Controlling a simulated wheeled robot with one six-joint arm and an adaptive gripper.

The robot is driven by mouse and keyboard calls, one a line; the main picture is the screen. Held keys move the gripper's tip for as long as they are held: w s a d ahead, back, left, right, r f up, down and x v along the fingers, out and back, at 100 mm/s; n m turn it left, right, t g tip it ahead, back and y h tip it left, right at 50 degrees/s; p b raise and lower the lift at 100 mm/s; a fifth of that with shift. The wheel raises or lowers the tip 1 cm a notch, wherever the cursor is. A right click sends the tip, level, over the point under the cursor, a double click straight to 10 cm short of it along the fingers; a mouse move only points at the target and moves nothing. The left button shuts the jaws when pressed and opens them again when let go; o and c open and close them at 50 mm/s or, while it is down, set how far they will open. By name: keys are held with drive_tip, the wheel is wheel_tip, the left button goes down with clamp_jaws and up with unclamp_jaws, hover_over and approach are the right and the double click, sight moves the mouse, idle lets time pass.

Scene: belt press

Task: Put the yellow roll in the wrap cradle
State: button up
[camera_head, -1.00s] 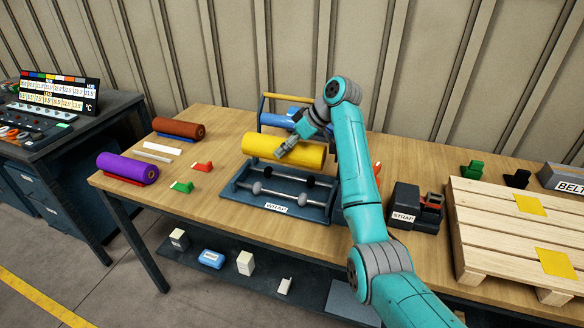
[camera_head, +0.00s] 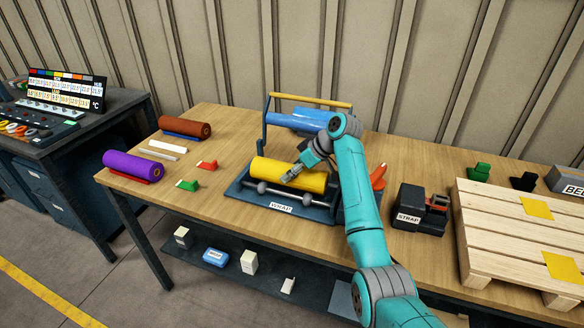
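The yellow roll (camera_head: 276,171) lies level along the dark blue wrap cradle (camera_head: 235,190), labelled WRAP, on the wooden table. It appears to be down between the cradle's bars, with the front bar and its grey rollers in front of it. My gripper (camera_head: 292,175) is at the right half of the roll, against its top and front side. The fingers are small in the picture and partly lost against the roll, so I cannot tell whether they are closed on it.
A stand with a blue film roll (camera_head: 298,119) and yellow bar is just behind the cradle. The STRAP box (camera_head: 420,212) and pallet (camera_head: 520,230) are to the right. Purple (camera_head: 130,166) and brown (camera_head: 186,129) rolls lie left, with red and green wedges (camera_head: 188,185) nearer the cradle.

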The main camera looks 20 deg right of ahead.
drive_tip(key=o, duration=1.8)
drive_tip(key=shift+f, duration=0.1)
drive_tip(key=v, duration=1.2)
